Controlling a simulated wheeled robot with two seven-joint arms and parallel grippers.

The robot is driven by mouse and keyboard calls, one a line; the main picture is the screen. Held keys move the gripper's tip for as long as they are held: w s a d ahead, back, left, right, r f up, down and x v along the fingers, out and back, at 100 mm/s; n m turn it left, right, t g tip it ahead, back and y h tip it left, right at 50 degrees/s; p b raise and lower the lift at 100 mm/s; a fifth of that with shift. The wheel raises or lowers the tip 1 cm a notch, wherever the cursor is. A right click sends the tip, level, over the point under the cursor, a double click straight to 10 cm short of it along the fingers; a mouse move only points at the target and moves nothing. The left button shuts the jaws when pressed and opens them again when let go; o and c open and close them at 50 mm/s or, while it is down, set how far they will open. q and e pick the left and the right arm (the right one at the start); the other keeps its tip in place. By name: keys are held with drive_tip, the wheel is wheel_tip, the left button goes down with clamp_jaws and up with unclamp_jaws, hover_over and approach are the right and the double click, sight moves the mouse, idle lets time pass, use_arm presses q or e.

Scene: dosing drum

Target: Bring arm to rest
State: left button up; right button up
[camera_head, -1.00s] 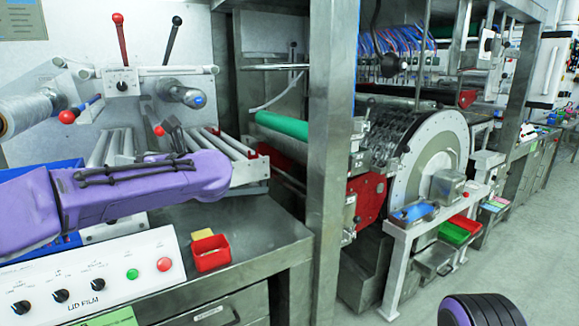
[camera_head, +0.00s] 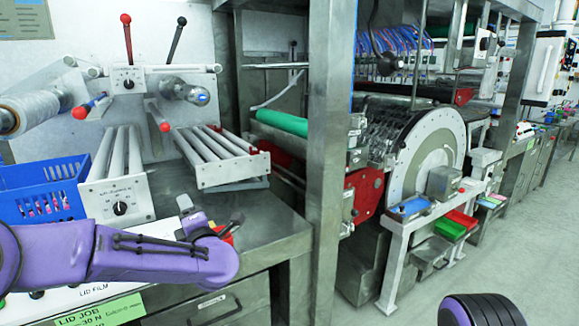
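My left arm comes in from the left, a purple link with black cables low over the left bench. Behind its end, grey and dark parts that look like my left gripper (camera_head: 220,230) show above the bench, mostly hidden by the arm. I cannot make out its fingers clearly or whether it holds anything. A purple and black part of my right arm shows at the bottom right edge; my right gripper is out of view.
The large drum (camera_head: 430,155) is beyond. Floor at right is clear.

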use_arm(q)
drive_tip(key=s+f+m+g+h, duration=0.2)
drive_tip(key=s+f+m, duration=0.3)
drive_tip(key=f, duration=0.6)
drive_tip(key=s+f+m+g+h, duration=0.1)
drive_tip(key=s+f+m+h, duration=0.2)
drive_tip(key=s+f+m, duration=0.5)
drive_tip(key=s+f+m+g+h, duration=0.2)
drive_tip(key=s+f, duration=0.1)
drive_tip(key=f, duration=1)
drive_tip(key=s+a+f+m+g, duration=0.1)
drive_tip(key=s+f, duration=0.3)
drive_tip(key=s, duration=0.5)
drive_tip(key=s+a+f+m+g, duration=0.2)
drive_tip(key=s+a+f+g, duration=0.1)
drive_tip(key=s, duration=0.7)
drive_tip(key=s+a+f+m+g, duration=0.1)
drive_tip(key=s+a+f+g, duration=0.1)
drive_tip(key=s+f, duration=0.4)
drive_tip(key=s+g, duration=0.1)
drive_tip(key=s, duration=0.3)
drive_tip(key=shift+m+g, duration=0.3)
